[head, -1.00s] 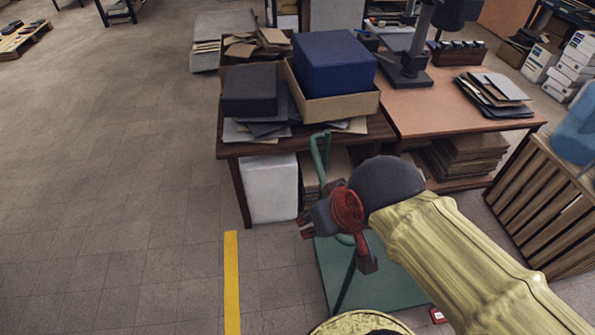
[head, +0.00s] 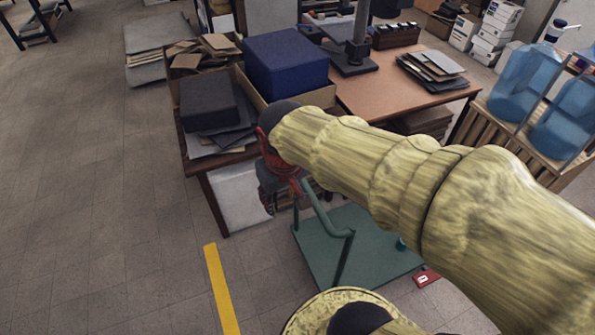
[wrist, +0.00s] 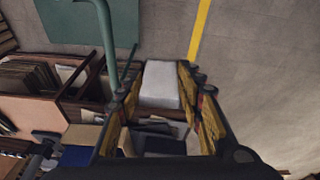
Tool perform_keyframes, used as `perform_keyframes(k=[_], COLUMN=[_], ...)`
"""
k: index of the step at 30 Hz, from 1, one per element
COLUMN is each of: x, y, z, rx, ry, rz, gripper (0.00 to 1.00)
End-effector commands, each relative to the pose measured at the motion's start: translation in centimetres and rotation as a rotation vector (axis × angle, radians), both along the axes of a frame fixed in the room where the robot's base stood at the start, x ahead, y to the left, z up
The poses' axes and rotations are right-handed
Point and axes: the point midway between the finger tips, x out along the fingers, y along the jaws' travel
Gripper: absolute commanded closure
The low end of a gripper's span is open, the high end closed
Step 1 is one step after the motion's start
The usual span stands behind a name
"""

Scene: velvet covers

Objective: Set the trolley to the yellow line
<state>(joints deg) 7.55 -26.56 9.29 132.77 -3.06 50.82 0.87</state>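The trolley has a flat green platform (head: 357,254) and a bent green tube handle (head: 320,207). It stands on the floor right of the yellow line (head: 222,292), with bare floor between them. My gripper (head: 270,204) is in front of the table edge, at the upper left of the handle, and partly covers it. In the wrist view my gripper's fingers (wrist: 165,108) are spread with a gap between them. The handle (wrist: 106,35) there runs down to beside the left finger; I cannot tell whether they touch. The platform (wrist: 75,20) and line (wrist: 200,28) also show there.
A dark table with a blue box (head: 286,65), a black box (head: 208,101) and folders stands behind the trolley. A white bin (head: 238,196) is under it. A slatted crate with blue water bottles (head: 525,80) is at right. A red object (head: 427,277) lies beside the platform. The left floor is clear.

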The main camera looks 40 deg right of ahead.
Motion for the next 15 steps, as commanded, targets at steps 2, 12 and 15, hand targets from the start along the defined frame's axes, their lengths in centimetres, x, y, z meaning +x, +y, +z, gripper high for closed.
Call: perform_keyframes(k=[2, 12, 15], x=[1.1, 7.1, 8.8], y=[-1.1, -7.9, -10.1], z=[-0.1, -3.9, -5.6], rx=[-0.005, -0.038, -0.052], ry=[0.042, 0.216, 0.251], rz=[-0.019, -0.104, -0.124], gripper=[0.63, 0.63, 0.63])
